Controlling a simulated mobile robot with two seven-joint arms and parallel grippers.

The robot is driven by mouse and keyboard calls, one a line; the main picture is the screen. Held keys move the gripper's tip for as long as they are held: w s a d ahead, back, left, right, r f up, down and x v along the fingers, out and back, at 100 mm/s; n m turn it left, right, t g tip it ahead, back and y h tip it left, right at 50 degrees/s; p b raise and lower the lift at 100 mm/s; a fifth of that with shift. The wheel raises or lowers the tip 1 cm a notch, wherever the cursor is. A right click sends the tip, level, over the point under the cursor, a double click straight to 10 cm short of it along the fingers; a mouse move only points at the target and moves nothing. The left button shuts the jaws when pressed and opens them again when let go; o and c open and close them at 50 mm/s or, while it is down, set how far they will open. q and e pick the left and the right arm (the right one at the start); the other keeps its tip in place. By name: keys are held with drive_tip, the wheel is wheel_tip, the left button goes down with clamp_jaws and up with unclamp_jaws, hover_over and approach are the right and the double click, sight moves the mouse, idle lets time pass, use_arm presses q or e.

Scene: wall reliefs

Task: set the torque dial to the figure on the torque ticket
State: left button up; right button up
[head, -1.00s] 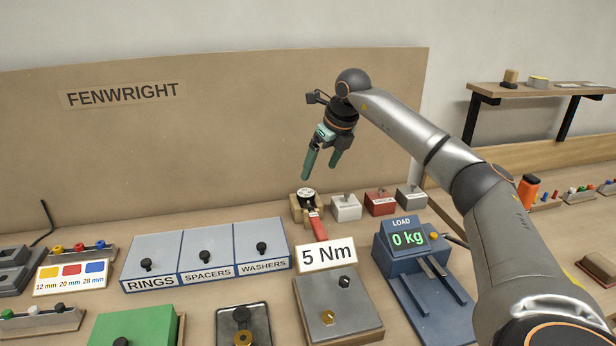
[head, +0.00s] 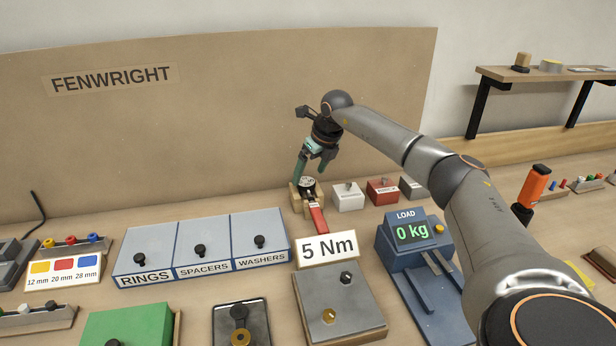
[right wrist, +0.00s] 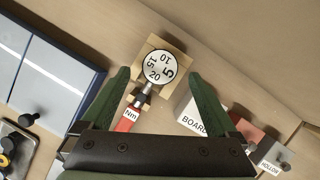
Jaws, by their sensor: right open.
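The torque ticket (head: 328,248) reads 5 Nm and stands behind a grey board in the head view. The torque dial (head: 307,186) is a round white dial on a wooden block, joined to a red handle (head: 317,217). In the right wrist view, the dial (right wrist: 160,68) shows 5, 10, 15 and 20; the 5 is on its right and the 20 is nearest the handle. I cannot make out a pointer. My right gripper (head: 310,172) is open just above the dial; in the right wrist view its fingers (right wrist: 158,75) stand either side, apart from it.
White (head: 348,197), red (head: 382,191) and grey boxes stand right of the dial. Labelled blue bins (head: 203,248) are at the left, a load scale (head: 405,245) at the right. The tall brown panel (head: 230,120) rises close behind.

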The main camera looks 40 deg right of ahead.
sight(306, 184)
drive_tip(key=shift+x, duration=1.3)
drive_tip(key=shift+c, duration=0.3)
drive_tip(key=c, duration=1.3)
drive_tip(key=shift+d+n+y+p, duration=0.1)
drive_tip(key=shift+n+y+p, duration=0.5)
drive_tip(key=shift+n, duration=0.8)
drive_tip(key=shift+w+d+n+y+b, duration=0.15)
drive_tip(key=shift+n+y+b, duration=0.4)
drive_tip(key=shift+n, duration=1.15)
